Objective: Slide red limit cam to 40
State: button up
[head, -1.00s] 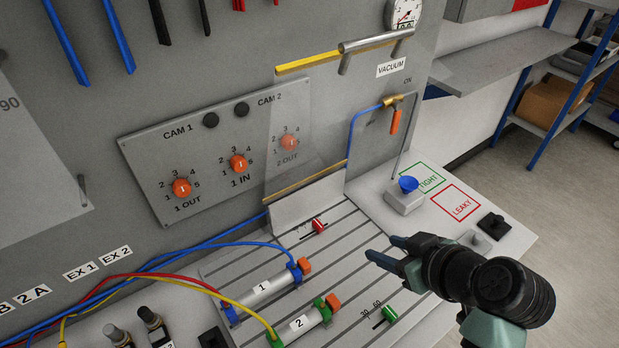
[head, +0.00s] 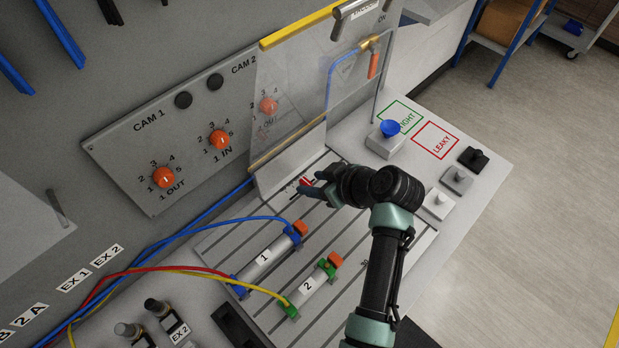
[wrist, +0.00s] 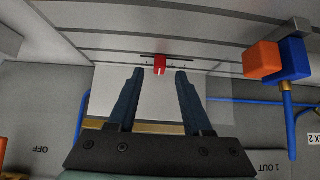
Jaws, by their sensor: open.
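The red limit cam (wrist: 160,65) sits on a dark slot line with small tick marks in the wrist view, ahead of and between my fingertips. In the head view only a bit of the red cam (head: 305,182) shows, partly hidden by my gripper (head: 312,189). My gripper (wrist: 158,73) is open with its two blue-grey fingers spread to either side of the cam's line. I cannot tell whether the fingers reach down beside the cam. The scale's numbers by the red cam are not readable.
Cylinder 1 (head: 264,258) and cylinder 2 (head: 308,286) lie on the slotted plate to the left and front. A clear guard with a yellow edge (head: 300,25) stands behind the gripper. A blue button (head: 390,128) is to the right.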

aim_at(306, 184)
jog(key=shift+x, duration=1.15)
grip_shut()
dwell(0.6)
